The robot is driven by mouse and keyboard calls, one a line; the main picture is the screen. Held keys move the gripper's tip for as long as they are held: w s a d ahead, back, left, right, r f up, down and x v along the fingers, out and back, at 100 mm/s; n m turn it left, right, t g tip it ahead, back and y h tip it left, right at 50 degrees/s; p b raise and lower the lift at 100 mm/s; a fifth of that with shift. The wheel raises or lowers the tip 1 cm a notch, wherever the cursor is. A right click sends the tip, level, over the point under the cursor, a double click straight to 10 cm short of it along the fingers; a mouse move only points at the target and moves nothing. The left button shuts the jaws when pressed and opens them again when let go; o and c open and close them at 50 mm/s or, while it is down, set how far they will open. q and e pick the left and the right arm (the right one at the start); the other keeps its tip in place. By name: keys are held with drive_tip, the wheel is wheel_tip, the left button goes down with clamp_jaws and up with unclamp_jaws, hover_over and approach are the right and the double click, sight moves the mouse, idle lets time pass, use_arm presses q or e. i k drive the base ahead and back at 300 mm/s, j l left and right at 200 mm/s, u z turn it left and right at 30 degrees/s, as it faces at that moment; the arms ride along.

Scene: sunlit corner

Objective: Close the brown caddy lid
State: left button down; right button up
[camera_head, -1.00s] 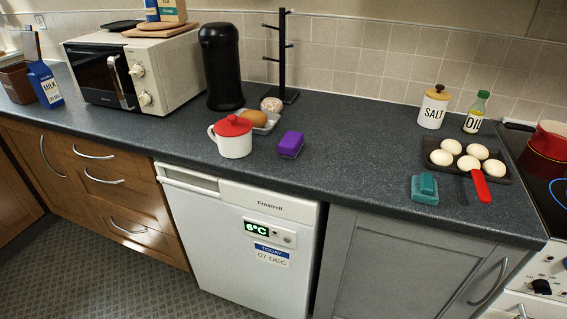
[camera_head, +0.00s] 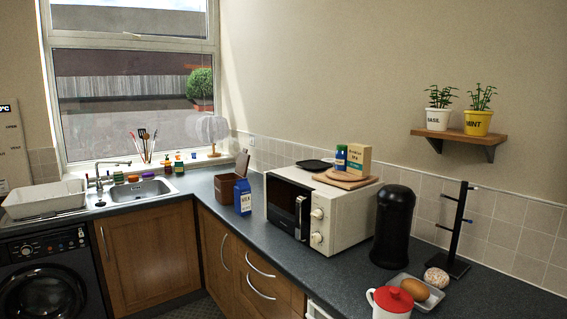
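A brown box-shaped caddy (camera_head: 225,187) stands on the dark worktop in the corner, between the sink and the microwave. A narrow brown panel (camera_head: 242,163) rises above its right back side. It looks like the lid standing up, but it is small and partly hidden. The blue milk carton (camera_head: 242,197) stands right in front of the caddy and covers part of its right side. Neither of my grippers is in view.
The white microwave (camera_head: 308,213) stands right of the caddy, with a board, boxes and a dark plate on top. A sink (camera_head: 140,191) and dish rack (camera_head: 45,199) are at the left.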

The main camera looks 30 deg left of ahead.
sight(243, 161)
drive_tip(key=i+j+u, duration=0.1)
drive_tip(key=u, duration=0.35)
drive_tip(key=i+j+u, duration=0.15)
drive_tip(key=u, duration=0.3)
drive_tip(key=i+u, duration=0.4)
drive_tip(key=i, duration=1)
drive_tip(key=i+j+z, duration=0.15)
drive_tip(key=z, duration=0.35)
